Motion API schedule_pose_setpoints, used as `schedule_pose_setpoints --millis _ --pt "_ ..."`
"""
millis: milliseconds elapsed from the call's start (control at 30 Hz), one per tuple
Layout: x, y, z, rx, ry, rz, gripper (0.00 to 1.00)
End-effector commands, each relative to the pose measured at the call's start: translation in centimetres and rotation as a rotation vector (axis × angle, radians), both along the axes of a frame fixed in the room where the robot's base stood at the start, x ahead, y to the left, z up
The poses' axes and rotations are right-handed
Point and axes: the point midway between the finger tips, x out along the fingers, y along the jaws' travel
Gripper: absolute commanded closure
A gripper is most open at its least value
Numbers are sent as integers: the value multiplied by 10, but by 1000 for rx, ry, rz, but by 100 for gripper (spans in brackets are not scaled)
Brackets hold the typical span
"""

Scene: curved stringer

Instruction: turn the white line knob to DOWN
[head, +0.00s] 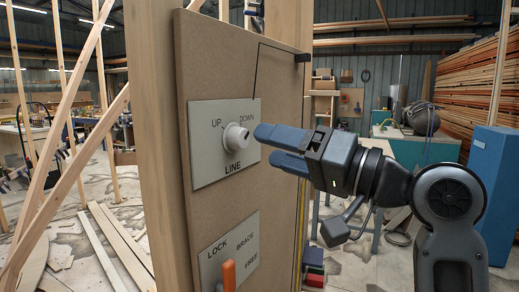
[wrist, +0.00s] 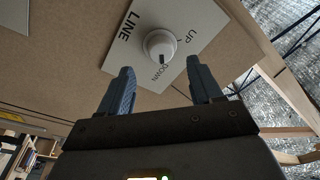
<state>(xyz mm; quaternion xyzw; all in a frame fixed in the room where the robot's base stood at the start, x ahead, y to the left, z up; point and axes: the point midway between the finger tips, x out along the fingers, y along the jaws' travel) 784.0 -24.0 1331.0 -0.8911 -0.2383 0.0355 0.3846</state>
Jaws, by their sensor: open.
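The white line knob (head: 236,138) is a round knob on a pale plate (head: 207,171) marked UP, DOWN and LINE. It also shows in the wrist view (wrist: 159,44), where its dark mark is on the side toward the word DOWN. My gripper (head: 265,145) is open, with blue fingers pointing at the knob from the right. In the wrist view, the fingertips of my gripper (wrist: 160,65) are apart, with the knob ahead of the gap between them. Nothing is between the fingers, and I see no clear contact.
A second plate (head: 226,245) below, marked LOCK, BRACE and FREE, has an orange handle (head: 228,274). Both plates are on a brown board (head: 190,60) beside a wooden post (head: 152,120). A blue cabinet (head: 492,185) stands at right. Planks lie on the floor at left.

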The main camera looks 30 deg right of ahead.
Motion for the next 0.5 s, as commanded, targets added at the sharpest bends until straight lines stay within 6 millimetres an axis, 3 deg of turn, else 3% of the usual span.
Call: schedule_pose_setpoints --millis 200,500 --pt "-20 -10 -3 1 -1 0 36" --pt "-23 -12 -3 0 0 1 36"
